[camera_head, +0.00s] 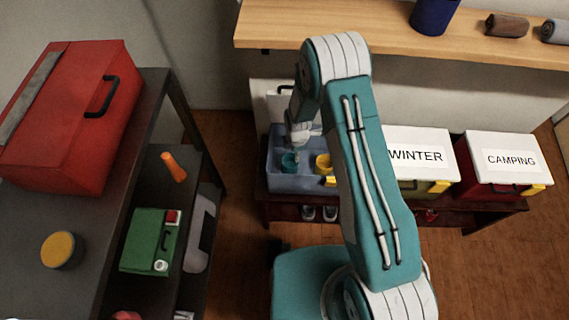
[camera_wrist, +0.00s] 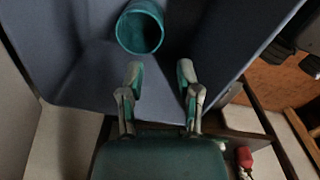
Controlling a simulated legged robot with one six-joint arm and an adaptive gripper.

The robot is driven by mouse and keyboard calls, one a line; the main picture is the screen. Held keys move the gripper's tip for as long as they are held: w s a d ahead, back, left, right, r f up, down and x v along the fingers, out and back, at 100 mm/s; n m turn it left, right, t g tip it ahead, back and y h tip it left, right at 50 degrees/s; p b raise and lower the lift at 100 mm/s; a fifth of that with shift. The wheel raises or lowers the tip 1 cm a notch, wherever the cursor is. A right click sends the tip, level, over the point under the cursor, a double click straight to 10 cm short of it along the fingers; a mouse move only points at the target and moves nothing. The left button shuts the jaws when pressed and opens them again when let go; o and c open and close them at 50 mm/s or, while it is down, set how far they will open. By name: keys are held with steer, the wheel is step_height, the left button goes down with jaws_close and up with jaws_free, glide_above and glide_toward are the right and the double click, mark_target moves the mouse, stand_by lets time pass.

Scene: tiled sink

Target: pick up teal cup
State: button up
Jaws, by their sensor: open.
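The teal cup (camera_wrist: 140,31) sits inside a blue-grey bin, its open mouth facing the wrist camera. In the head view the teal cup (camera_head: 290,163) shows at the left of the same bin (camera_head: 300,184), partly behind my gripper. My gripper (camera_wrist: 160,72) is open and empty in the wrist view, its two fingertips apart and just short of the cup's near rim. I see no contact with the cup. In the head view my gripper (camera_head: 297,143) hangs over the bin, and its fingers are small and hard to make out.
A yellow cup (camera_head: 323,164) stands in the bin right of the teal one. Lidded boxes marked WINTER (camera_head: 418,153) and CAMPING (camera_head: 502,160) stand to the right. A wooden shelf (camera_head: 380,45) runs above. A dark rack with a red toolbox (camera_head: 70,120) is at left.

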step_height(320, 180, down, 2)
steer(key=f+n, duration=0.1)
glide_above(293, 170)
steer(key=f, duration=0.4)
steer(key=shift+a+f, duration=0.15)
steer(key=shift+a, duration=0.1)
steer(key=f, duration=0.5)
steer(key=shift+w+d+f, duration=0.1)
steer(key=shift+d+f, duration=0.1)
steer(key=shift+d, duration=0.1)
steer(key=shift+a+f, duration=0.15)
steer(key=shift+f, duration=0.05)
jaws_close()
